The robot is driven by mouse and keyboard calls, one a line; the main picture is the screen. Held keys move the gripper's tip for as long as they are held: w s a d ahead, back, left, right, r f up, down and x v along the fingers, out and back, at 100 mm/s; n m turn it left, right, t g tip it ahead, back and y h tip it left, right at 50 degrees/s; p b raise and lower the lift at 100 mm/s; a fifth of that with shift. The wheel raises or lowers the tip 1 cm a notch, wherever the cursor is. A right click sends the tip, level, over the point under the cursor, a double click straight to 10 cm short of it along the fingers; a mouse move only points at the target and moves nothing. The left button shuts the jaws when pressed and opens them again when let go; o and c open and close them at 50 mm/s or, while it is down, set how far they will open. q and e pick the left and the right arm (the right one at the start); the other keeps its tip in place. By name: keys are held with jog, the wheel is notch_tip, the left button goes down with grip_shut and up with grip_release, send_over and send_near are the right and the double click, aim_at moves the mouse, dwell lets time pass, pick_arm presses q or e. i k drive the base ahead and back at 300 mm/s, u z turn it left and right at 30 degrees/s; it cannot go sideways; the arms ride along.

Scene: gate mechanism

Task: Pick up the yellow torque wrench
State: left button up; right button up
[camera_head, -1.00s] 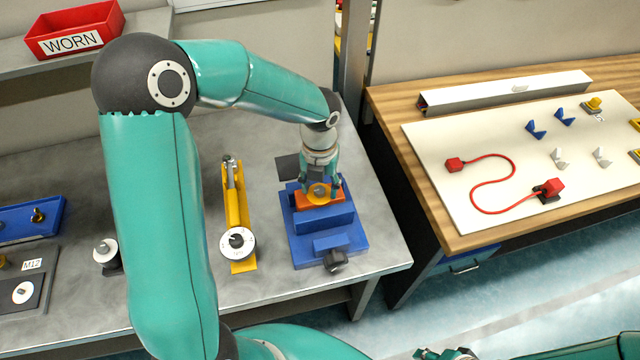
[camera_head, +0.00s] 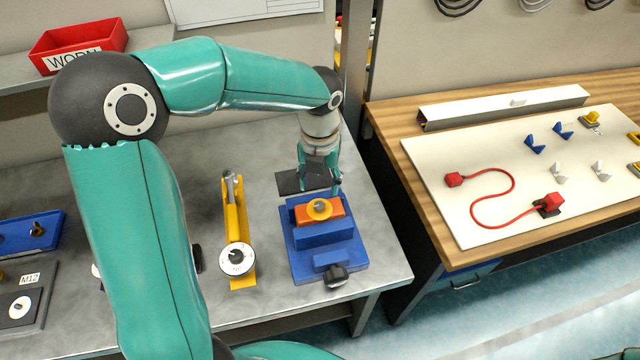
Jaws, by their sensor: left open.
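The yellow torque wrench (camera_head: 235,220) lies lengthwise on the grey bench, with a grey shaft at its far end and a round white dial (camera_head: 237,259) at its near end. My left gripper (camera_head: 321,187) is open and empty. It points down at the far side of the blue fixture (camera_head: 328,258), to the right of the wrench and apart from it. An orange block (camera_head: 319,214) with a yellow round part sits in the top of the fixture. My right gripper is not in view.
My left arm covers part of the bench left of the wrench. A blue tray (camera_head: 28,236) is at far left and a red "WORN" bin (camera_head: 78,42) on the shelf. A dark flat plate (camera_head: 300,180) lies behind the fixture. A white board (camera_head: 530,175) with a red cable is on the wooden table.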

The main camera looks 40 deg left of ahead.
aim_at(231, 181)
jog(key=k, duration=1)
